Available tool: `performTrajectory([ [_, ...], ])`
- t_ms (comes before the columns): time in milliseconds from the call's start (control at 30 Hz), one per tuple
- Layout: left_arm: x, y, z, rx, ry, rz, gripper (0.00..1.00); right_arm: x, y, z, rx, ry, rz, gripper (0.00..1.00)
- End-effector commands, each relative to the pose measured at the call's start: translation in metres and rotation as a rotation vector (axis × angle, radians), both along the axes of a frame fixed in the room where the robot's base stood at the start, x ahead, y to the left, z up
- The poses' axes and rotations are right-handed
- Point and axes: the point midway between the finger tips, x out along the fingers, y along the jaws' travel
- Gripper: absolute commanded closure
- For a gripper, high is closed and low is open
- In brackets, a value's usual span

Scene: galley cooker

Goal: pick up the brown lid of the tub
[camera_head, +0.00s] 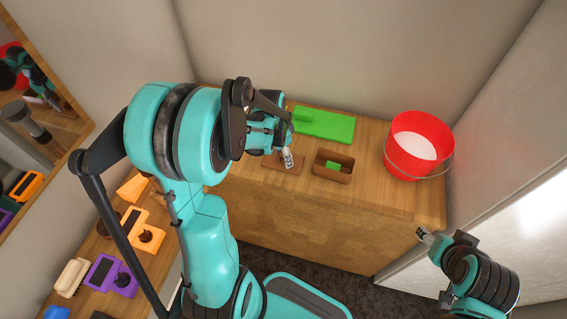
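The brown lid (270,161) lies on the wooden counter, to the left of the tub, partly hidden by my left gripper. The brown tub (333,178) stands open with a green piece (334,166) inside. My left gripper (288,161) is over the lid, its fingertips at or just above it. I cannot tell whether they touch it or how far they are apart. My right gripper (424,235) is low at the right, in front of the counter and away from the lid. Its opening is too small to tell.
A green board (332,125) lies behind the tub. A red bucket (394,151) with white contents stands at the counter's right end. Orange and purple items (103,273) stand on a side surface at the left. Walls close in behind the counter.

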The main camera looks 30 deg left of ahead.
Motion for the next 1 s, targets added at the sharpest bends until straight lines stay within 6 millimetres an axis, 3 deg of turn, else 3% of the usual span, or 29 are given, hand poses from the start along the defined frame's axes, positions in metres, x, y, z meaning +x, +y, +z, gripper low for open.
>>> performTrajectory([
  [200, 0.000, 0.000, -0.001, 0.000, 0.000, 0.001, 0.53, 0.000, 0.000, 0.000, 0.000, 0.000, 0.000, 0.46],
  [367, 0.000, 0.000, -0.001, 0.000, 0.000, 0.001, 0.96, 0.000, 0.000, 0.000, 0.000, 0.000, 0.000, 0.46],
  [400, 0.000, 0.000, -0.001, 0.000, 0.000, 0.001, 1.00, 0.000, 0.000, 0.000, 0.000, 0.000, 0.000, 0.46],
  [767, 0.000, 0.000, 0.001, 0.001, 0.000, 0.001, 1.00, 0.000, 0.000, 0.001, 0.000, 0.000, 0.000, 0.46],
  [1000, 0.000, 0.000, 0.028, 0.001, 0.000, 0.001, 1.00, 0.000, 0.000, 0.014, 0.000, 0.000, 0.000, 0.46],
])
